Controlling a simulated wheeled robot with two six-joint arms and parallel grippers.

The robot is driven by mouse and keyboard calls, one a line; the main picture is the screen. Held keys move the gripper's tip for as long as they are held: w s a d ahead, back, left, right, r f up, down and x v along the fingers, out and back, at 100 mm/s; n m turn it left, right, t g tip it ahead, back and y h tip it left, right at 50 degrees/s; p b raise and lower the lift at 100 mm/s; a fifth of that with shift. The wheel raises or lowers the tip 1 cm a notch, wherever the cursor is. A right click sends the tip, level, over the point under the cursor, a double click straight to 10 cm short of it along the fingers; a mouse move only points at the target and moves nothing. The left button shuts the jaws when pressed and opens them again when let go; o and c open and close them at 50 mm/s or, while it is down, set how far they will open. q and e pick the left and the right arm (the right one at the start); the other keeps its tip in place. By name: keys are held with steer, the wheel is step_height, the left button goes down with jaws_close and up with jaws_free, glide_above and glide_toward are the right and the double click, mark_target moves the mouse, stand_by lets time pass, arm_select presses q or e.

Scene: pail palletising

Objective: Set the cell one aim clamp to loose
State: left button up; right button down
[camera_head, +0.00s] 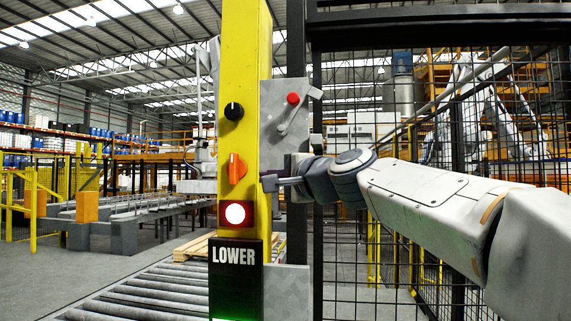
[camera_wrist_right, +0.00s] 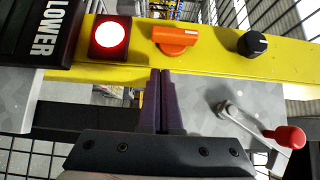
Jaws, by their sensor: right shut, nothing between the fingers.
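A lever with a red ball end (camera_head: 293,98) sits on a grey plate beside the yellow post; it leans up from its pivot. In the right wrist view the lever (camera_wrist_right: 250,124) shows at the lower right, with its red ball at the far end. No label naming an aim clamp can be read. My right gripper (camera_head: 268,183) is shut and empty, at the post's right edge below the lever. In the wrist view its fingertips (camera_wrist_right: 160,74) lie over the post's edge, near the orange knob (camera_wrist_right: 175,38) and apart from the lever. My left gripper is out of view.
The yellow post (camera_head: 245,60) also carries a black knob (camera_head: 234,111), a lit white button in a red frame (camera_head: 235,214) and a black LOWER sign (camera_head: 236,255). A black mesh fence (camera_head: 350,250) stands to the right. A roller conveyor (camera_head: 150,292) runs at lower left.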

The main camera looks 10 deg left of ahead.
mark_target(239, 178)
steer(key=a+p, duration=0.1)
steer(key=a, duration=0.1)
steer(key=a+p, duration=0.1)
steer(key=a, duration=0.1)
steer(key=shift+w+r, duration=0.1)
steer(key=shift+w, duration=0.3)
steer(key=shift+w+a, duration=0.1)
steer(key=shift+a, duration=0.2)
steer(key=shift+f, duration=0.2)
